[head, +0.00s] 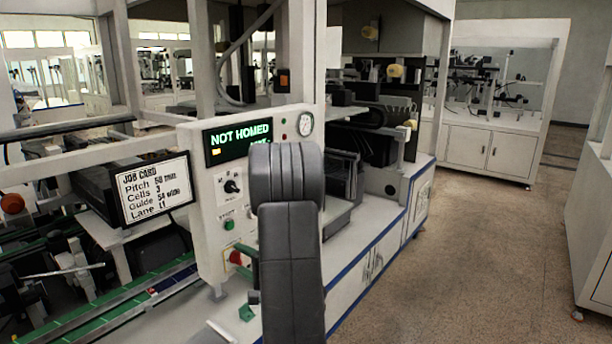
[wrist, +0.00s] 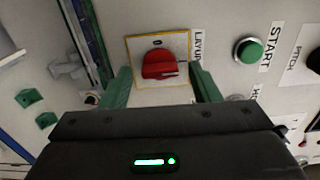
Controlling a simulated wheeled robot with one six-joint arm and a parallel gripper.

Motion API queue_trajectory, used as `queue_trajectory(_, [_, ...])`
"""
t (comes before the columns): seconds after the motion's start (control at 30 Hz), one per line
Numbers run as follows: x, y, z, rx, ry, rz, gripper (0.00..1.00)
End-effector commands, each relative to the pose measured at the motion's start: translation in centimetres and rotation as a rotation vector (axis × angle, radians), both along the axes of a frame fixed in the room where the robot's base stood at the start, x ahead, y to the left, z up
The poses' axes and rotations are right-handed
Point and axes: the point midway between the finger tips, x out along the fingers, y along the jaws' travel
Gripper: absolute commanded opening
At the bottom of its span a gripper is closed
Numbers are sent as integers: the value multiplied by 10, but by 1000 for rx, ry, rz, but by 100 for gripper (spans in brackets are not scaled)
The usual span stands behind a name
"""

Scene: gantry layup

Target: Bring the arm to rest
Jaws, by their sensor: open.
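My arm (head: 290,270) is raised in front of the machine's control panel (head: 210,260) in the head view and hides part of it. My gripper (wrist: 160,76) is open, with its two green fingers apart. A red knob (wrist: 163,64) on a yellow-bordered plate shows between and beyond the fingertips in the wrist view. I cannot tell whether the fingers touch it. The knob's red also shows beside my arm in the head view (head: 235,258). The gripper holds nothing that I can see.
The panel carries a display (head: 240,139) reading "NOT HOMED", its lower line partly hidden, a green START button (wrist: 248,50) and a gauge (head: 305,124). A job card (head: 153,188) hangs left. Green rails (head: 110,315) run lower left. The floor (head: 465,230) on the right is clear.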

Motion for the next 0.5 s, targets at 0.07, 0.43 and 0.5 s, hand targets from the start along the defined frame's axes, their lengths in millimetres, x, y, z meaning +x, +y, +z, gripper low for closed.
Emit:
queue_trajectory(0.07, [-3, -4, -1, 0, 0, -1, 56])
queue_trajectory(0.43, [-35, -47, -2, 0, 0, -5, 56])
queue_trajectory(0.5, [-42, -56, -1, 0, 0, -5, 56])
